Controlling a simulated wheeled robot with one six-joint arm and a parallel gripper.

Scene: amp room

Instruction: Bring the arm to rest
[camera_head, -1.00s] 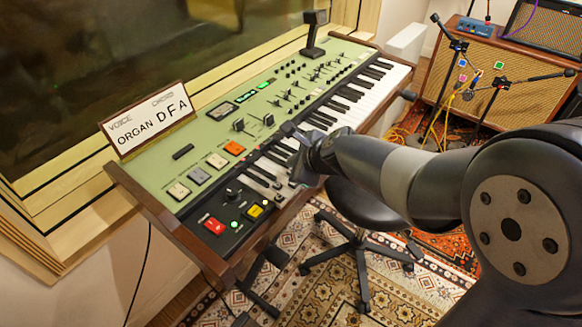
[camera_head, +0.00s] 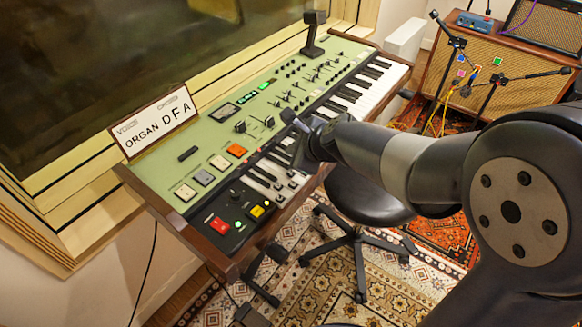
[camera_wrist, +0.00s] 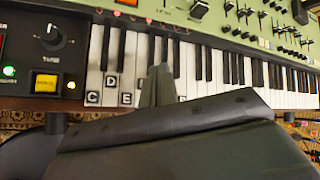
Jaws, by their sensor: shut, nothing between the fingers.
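My arm reaches in from the right in the head view. My gripper (camera_head: 296,140) is over the keyboard of the green organ (camera_head: 208,152), near the left part of its keys. In the wrist view my gripper (camera_wrist: 160,72) shows as a narrow shut shape in front of the white and black keys (camera_wrist: 226,75). Nothing is held. Whether the fingertips touch the keys cannot be told.
A sign reading "ORGAN DFA" (camera_head: 154,122) stands on the organ's back left. A black stool (camera_head: 362,200) stands under my arm on a patterned rug (camera_head: 300,285). A cabinet amplifier (camera_head: 500,65) with microphone stands is at the back right. A window frame borders the organ.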

